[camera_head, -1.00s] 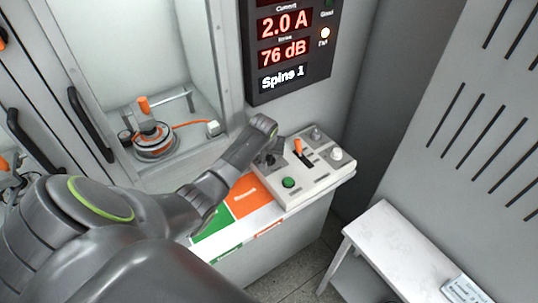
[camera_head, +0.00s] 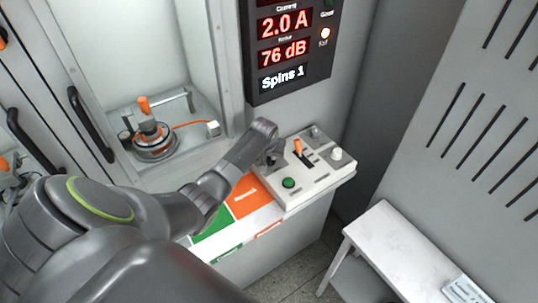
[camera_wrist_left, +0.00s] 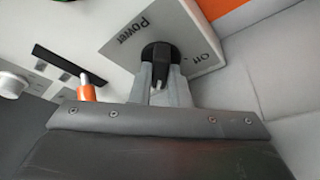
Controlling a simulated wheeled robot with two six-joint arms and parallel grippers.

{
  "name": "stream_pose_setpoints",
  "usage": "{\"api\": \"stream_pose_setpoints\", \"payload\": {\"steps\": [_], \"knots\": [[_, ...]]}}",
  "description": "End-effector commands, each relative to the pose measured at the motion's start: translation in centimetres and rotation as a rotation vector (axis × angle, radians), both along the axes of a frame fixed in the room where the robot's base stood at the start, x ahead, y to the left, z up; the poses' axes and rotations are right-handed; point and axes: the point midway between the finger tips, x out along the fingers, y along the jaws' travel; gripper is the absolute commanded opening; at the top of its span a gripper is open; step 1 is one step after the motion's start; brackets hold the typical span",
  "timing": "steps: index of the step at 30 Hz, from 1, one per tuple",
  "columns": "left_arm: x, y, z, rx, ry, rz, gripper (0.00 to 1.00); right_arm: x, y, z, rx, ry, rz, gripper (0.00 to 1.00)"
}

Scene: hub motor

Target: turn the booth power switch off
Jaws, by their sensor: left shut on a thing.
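The booth power switch is a black rotary knob (camera_wrist_left: 160,56) on the white control panel (camera_head: 318,182). In the left wrist view, the word "Power" is printed on one side of it and "Off" on the other. My left gripper (camera_wrist_left: 158,80) is shut on the knob, with a grey finger on each side of it. In the head view my left gripper (camera_head: 270,158) is at the panel's back left corner, and the arm and fingers hide most of the knob there. My right gripper is not in view.
A display (camera_head: 287,48) above reads 2.0 A, 76 dB and "Spins 1". The hub motor (camera_head: 153,140) sits in the booth.

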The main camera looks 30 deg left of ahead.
Motion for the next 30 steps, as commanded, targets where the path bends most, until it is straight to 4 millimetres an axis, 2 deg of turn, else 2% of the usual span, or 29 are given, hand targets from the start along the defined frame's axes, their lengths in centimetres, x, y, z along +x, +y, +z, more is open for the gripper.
{"api": "stream_pose_setpoints", "payload": {"steps": [11, 21, 30], "knots": [[0.0, -0.1, 0.2, -0.002, 0.003, 0.106, 0.0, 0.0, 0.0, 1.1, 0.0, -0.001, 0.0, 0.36], [0.2, -0.3, 0.1, -0.001, 0.003, 0.393, 0.0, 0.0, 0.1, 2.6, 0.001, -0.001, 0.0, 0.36], [0.4, -0.3, 0.0, 0.001, 0.001, 0.678, 0.0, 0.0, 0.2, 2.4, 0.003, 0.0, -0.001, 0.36]]}}
